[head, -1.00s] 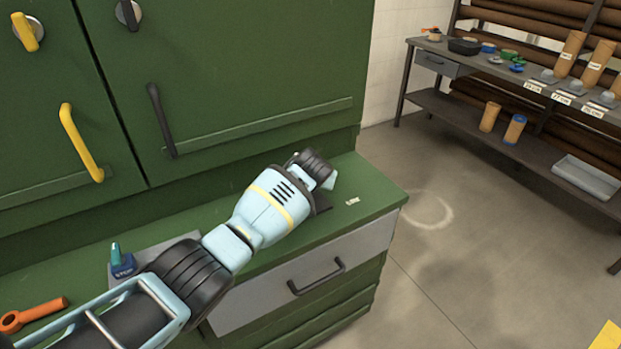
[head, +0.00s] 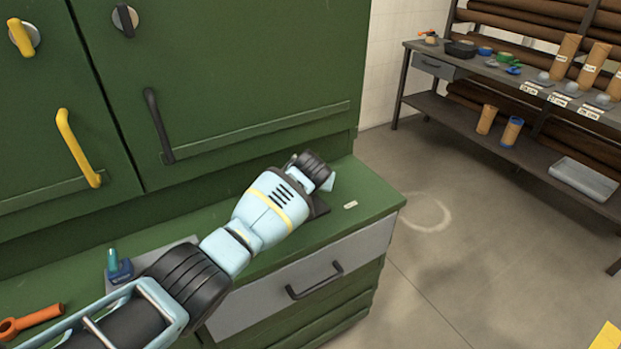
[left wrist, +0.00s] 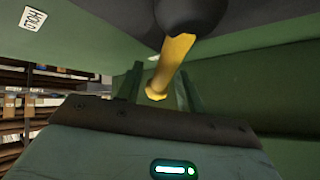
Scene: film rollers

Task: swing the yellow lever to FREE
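The yellow lever (left wrist: 172,66) shows in the left wrist view, running down from a dark round hub (left wrist: 190,14). A white label reading HOLD (left wrist: 33,18) is at the upper left of that view. My left gripper (left wrist: 160,84) is open, with one finger on each side of the lever's free end; I cannot tell whether they touch it. In the head view my left gripper (head: 322,178) is over the green cabinet's ledge and hides the lever. A small pale label (head: 350,204) lies beside it. My right gripper is not in view.
The green cabinet (head: 250,60) rises behind the ledge, with a yellow door handle (head: 78,148) and a black one (head: 158,125). An orange tool (head: 30,319) and a teal-handled stamp (head: 118,268) lie at the left. A grey drawer (head: 255,297) is below. Open floor and a shelf (head: 470,70) are right.

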